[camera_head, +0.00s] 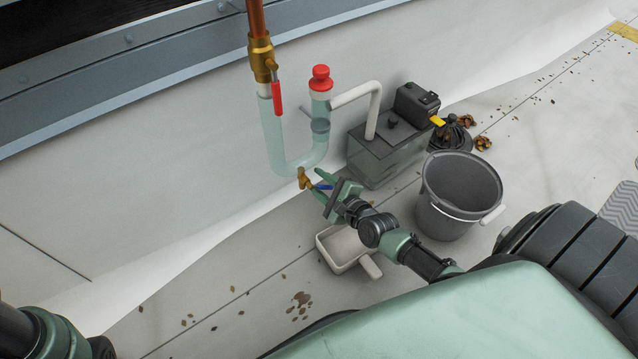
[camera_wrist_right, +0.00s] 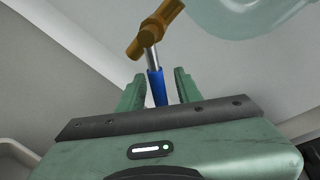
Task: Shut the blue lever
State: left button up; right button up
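The blue lever (camera_head: 324,187) sticks out to the right from a small brass valve (camera_head: 304,179) under the clear U-shaped trap. In the right wrist view the blue lever (camera_wrist_right: 156,88) stands between the two green fingers of my right gripper (camera_wrist_right: 159,90), with its silver stem running up to the brass valve (camera_wrist_right: 153,30). The fingers are apart, with gaps visible on both sides of the lever. In the head view my right gripper (camera_head: 321,184) is at the lever, which it partly hides. My left gripper is out of view; only part of that arm shows at lower left.
The clear trap (camera_head: 272,135) has a red cap (camera_head: 320,78); a red lever (camera_head: 277,98) hangs on the copper pipe above. A white pan (camera_head: 338,262) lies below my right gripper. A grey bucket (camera_head: 435,222) and a grey tank (camera_head: 375,172) stand to the right.

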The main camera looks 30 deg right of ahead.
grip_shut()
dwell(1.4)
